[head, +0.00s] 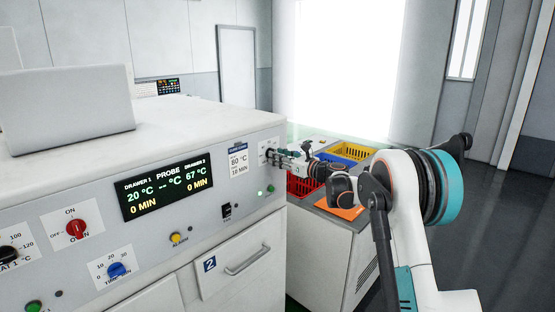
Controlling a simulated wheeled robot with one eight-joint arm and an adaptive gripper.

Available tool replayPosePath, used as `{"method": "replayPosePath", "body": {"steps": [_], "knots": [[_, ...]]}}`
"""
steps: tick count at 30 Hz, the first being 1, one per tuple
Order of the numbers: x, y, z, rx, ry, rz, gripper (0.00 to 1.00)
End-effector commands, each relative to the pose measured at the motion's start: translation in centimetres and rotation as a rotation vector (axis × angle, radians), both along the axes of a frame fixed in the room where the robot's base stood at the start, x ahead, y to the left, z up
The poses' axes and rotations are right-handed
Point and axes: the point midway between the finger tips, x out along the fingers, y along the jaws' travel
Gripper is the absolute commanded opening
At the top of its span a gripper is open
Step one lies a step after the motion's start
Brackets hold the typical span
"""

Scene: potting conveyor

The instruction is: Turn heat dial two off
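A white machine has a sloped control panel (85,197). My gripper (272,155) reaches in from the right, with its fingertips at a small white dial plate (264,146) at the panel's right end. The fingers hide the dial there, so I cannot read its name or setting, or tell whether they touch or grip it. A black dial (9,255) at the far left edge has a partly cut label that seems to be heat 1. The display (166,185) reads 20 °C for drawer 1 and 67 °C for drawer 2, both at 0 MIN.
A red oven knob (76,229), a blue dial (117,270) and a yellow knob (175,239) sit on the panel. Below is drawer 2 with its handle (247,260). Behind my gripper, yellow (345,151) and red (299,186) crates stand on a side counter. Open floor lies right.

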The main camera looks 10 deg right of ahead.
Motion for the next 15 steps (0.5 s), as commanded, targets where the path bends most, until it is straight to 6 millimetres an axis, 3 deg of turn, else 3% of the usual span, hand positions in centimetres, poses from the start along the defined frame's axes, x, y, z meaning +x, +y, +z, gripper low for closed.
{"method": "replayPosePath", "body": {"steps": [13,15], "knots": [[0.91,0.65,0.03,0.0,0.0,-0.001,0.32],[0.91,0.65,0.03,0.0,0.0,-0.001,0.18]]}}
